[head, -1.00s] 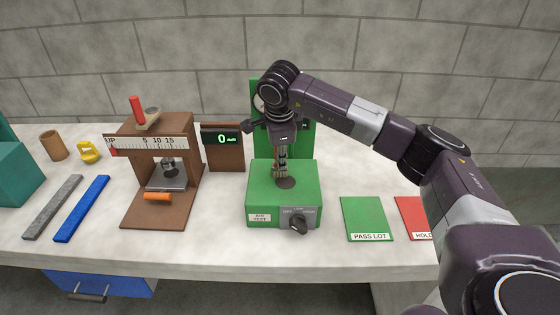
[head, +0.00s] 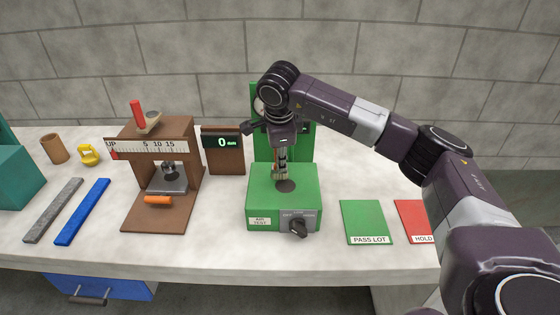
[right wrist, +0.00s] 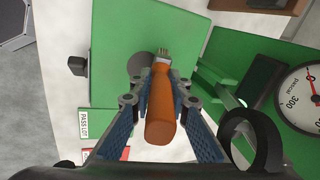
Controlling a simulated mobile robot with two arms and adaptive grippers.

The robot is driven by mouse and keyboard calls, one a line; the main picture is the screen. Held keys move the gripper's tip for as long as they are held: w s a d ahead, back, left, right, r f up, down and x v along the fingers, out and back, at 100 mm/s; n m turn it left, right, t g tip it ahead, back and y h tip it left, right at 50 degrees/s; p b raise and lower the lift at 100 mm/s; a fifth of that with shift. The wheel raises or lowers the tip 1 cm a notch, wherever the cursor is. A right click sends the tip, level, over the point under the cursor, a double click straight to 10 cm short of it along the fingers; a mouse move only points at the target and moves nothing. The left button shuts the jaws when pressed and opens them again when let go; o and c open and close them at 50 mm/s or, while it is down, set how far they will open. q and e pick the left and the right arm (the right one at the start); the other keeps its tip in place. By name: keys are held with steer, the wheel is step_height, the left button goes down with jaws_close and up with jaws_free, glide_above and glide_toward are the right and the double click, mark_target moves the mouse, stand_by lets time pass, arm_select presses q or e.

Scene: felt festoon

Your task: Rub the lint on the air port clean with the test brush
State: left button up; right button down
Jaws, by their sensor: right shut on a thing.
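The air port is a dark round spot (head: 287,187) on top of the green air test box (head: 262,197). It also shows in the right wrist view (right wrist: 139,65), partly covered by my gripper. My right gripper (head: 281,167) is shut on the test brush, whose orange handle (right wrist: 161,108) shows between the fingers in the right wrist view. The brush's bristle end (right wrist: 162,54) is low over the box, at the port's far edge in the head view. I cannot tell whether it touches, or make out lint. My left gripper is not in view.
A green pressure dial panel (right wrist: 297,98) stands behind the box. A knob (head: 298,228) is on its front. A brown gauge stand (head: 160,220) and a small display (head: 222,141) are to the left. Green (head: 366,222) and red (head: 413,219) lot cards lie to the right.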

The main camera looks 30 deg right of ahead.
step_height(320, 180, up, 6)
steer(key=p, duration=0.3)
steer(key=shift+s, duration=0.1)
stand_by(0.5)
